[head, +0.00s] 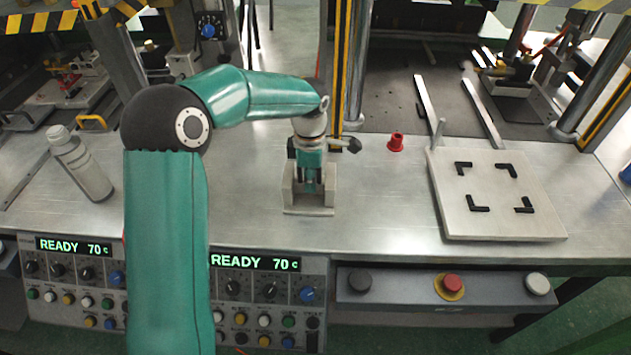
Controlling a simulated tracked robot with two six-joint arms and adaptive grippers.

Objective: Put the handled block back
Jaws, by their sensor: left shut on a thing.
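The handled block (308,209) is a pale grey metal block with raised sides, near the front middle of the steel bench in the head view. My left gripper (309,184) points down into it from above and is shut on it, between the raised sides. The handle itself is mostly hidden by the fingers. I cannot tell whether the block touches the bench. A pale square plate (460,215) with black corner brackets lies at the right, and the space between the brackets is empty. My right gripper is not in view.
A small red cup-like piece (396,142) stands between the block and the plate. Two rails (480,112) run behind the plate. Control panels line the bench front. The bench (380,210) between block and plate is clear.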

